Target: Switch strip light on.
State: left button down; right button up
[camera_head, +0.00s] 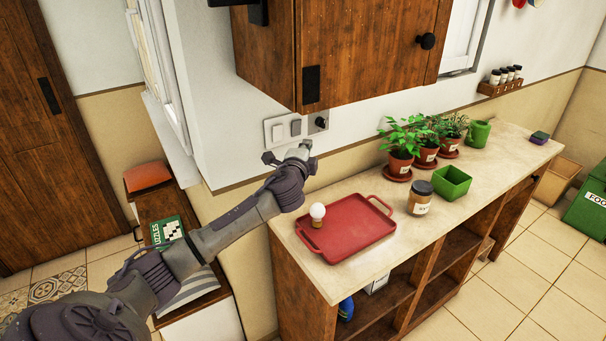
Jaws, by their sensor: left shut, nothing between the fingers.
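A white wall plate with a pale rocker switch (278,131) and a darker grey switch (296,127) is on the wall below the wooden cabinet. A grey plate with a black round part (320,122) is just right of it. I cannot make out a strip light. My left gripper (306,146) is shut and empty, just below the switch plates in the picture. I cannot tell whether it touches the wall. My right gripper is out of view.
The wooden wall cabinet (364,50) hangs close above the switches. The counter below bears a red tray (357,238) with a light bulb (317,211), a jar (419,198), a green pot (452,183) and several potted plants (401,165). A window ledge (168,135) is left.

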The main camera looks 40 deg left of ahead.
pick_arm(q)
jog(key=f+b+v, duration=0.1)
jog(key=b+v, duration=0.1)
jog(key=v, duration=0.7)
jog(key=shift+a+f, duration=0.25)
jog(key=shift+a, duration=0.05)
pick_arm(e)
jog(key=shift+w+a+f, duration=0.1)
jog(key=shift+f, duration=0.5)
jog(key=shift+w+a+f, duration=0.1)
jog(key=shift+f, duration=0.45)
pick_arm(q)
jog(key=shift+s+d, duration=0.1)
jog(key=shift+s, duration=0.1)
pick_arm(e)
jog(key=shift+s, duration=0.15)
